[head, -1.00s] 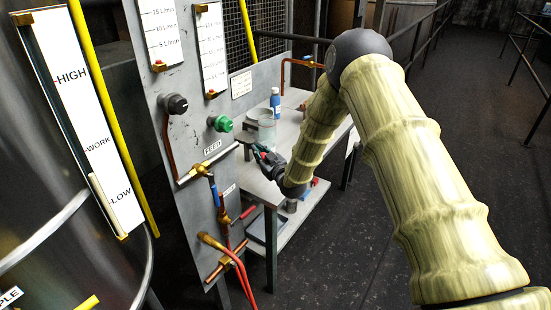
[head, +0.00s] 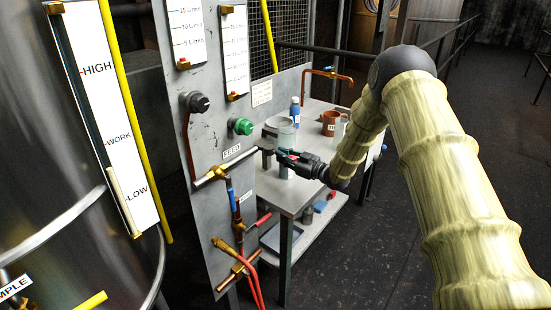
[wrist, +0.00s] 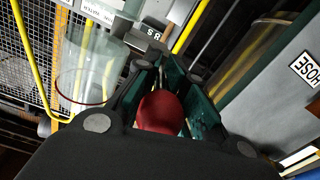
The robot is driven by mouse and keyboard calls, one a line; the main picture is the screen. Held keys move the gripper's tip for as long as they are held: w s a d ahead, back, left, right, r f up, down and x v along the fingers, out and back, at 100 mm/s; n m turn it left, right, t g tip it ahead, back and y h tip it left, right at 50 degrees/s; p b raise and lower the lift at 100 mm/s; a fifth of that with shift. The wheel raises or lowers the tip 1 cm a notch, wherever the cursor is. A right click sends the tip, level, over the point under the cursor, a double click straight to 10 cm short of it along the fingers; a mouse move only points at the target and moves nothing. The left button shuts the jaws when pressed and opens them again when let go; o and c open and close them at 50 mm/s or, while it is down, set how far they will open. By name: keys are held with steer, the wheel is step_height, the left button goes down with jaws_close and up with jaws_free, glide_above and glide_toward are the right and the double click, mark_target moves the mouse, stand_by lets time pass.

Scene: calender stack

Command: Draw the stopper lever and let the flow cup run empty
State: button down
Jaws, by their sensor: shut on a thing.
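My gripper (head: 284,157) is at the near left part of the bench, just below a clear cup (head: 287,128). In the wrist view my gripper (wrist: 152,82) has its dark green fingers closed around a red ball knob (wrist: 160,112). The knob appears to be the end of the stopper lever; most of the lever is hidden. A clear vessel (wrist: 88,60) with a thin red ring, apparently the flow cup, stands to the left of the fingers. I cannot tell its liquid level.
The grey panel (head: 222,120) with the FEED pipe and a green knob (head: 242,126) stands close left of my gripper. A blue bottle (head: 295,111) and a brown mug (head: 329,123) stand farther back on the bench (head: 270,190). The floor at right is clear.

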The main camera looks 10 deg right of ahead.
steer(key=shift+d+f, duration=0.15)
steer(key=c, duration=1.5)
jaws_free()
steer(key=shift+s, duration=0.1)
steer(key=shift+d, duration=0.2)
steer(key=shift+a, duration=0.25)
steer(key=v, duration=1.2)
steer(key=shift+d, duration=0.2)
